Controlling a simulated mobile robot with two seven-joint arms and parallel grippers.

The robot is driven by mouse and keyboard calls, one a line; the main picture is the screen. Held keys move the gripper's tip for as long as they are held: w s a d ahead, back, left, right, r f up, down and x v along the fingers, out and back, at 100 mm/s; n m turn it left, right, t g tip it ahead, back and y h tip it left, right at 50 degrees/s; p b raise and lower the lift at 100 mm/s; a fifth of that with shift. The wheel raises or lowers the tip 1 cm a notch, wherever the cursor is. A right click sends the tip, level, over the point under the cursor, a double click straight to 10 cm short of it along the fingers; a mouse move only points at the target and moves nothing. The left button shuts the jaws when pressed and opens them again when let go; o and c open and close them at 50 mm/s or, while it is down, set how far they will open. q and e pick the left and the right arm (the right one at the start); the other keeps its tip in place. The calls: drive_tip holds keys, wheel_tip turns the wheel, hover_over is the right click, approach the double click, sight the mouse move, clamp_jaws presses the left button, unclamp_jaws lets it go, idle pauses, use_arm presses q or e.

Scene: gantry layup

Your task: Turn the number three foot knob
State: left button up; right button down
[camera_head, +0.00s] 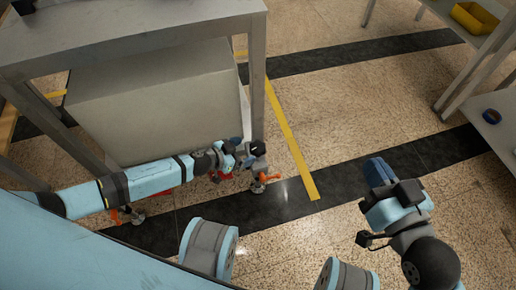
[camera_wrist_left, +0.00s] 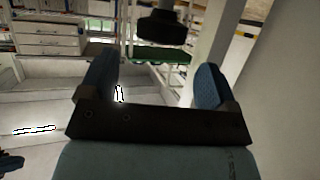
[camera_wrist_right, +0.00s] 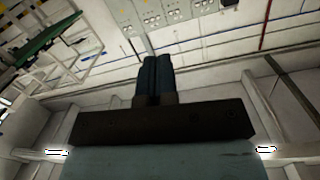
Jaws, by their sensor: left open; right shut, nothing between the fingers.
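Below the grey table frame in the head view, an orange foot piece (camera_head: 265,179) stands on the floor by the right leg. Another orange foot piece (camera_head: 129,214) stands further left, beside my left arm. I cannot read any numbers on them. My left gripper (camera_head: 252,152) is just above the right-hand foot piece, by the table leg. In the left wrist view its fingers (camera_wrist_left: 155,82) are apart with nothing between them, and a dark round piece on a stem (camera_wrist_left: 161,28) lies beyond them. My right gripper (camera_head: 379,172) is shut and empty over open floor; its fingers (camera_wrist_right: 157,78) touch.
A large grey box (camera_head: 155,105) fills the space below the table top (camera_head: 130,35). A metal leg (camera_head: 257,85) rises beside my left gripper. Floor in the middle is free.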

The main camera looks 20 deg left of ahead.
sight(257, 147)
use_arm(q)
drive_tip(key=b+x, duration=0.2)
drive_tip(key=x, duration=0.3)
drive_tip(key=shift+w+d+f, duration=0.15)
drive_tip(key=shift+w+d, duration=0.05)
drive_tip(key=shift+w, duration=0.1)
drive_tip(key=shift+w+d+f, duration=0.1)
drive_tip(key=shift+w+d, duration=0.15)
drive_tip(key=shift+w, duration=0.05)
use_arm(e)
drive_tip(key=shift+w+d+r+n+t+y, duration=0.15)
drive_tip(key=shift+w+d+n+t, duration=0.1)
drive_tip(key=shift+w+n, duration=0.2)
drive_tip(key=shift+w+d+r+n+t+y, duration=0.15)
drive_tip(key=shift+w+n+t, duration=0.1)
drive_tip(key=shift+w+n, duration=0.15)
drive_tip(key=shift+s+f, duration=0.1)
use_arm(q)
drive_tip(key=c, duration=0.9)
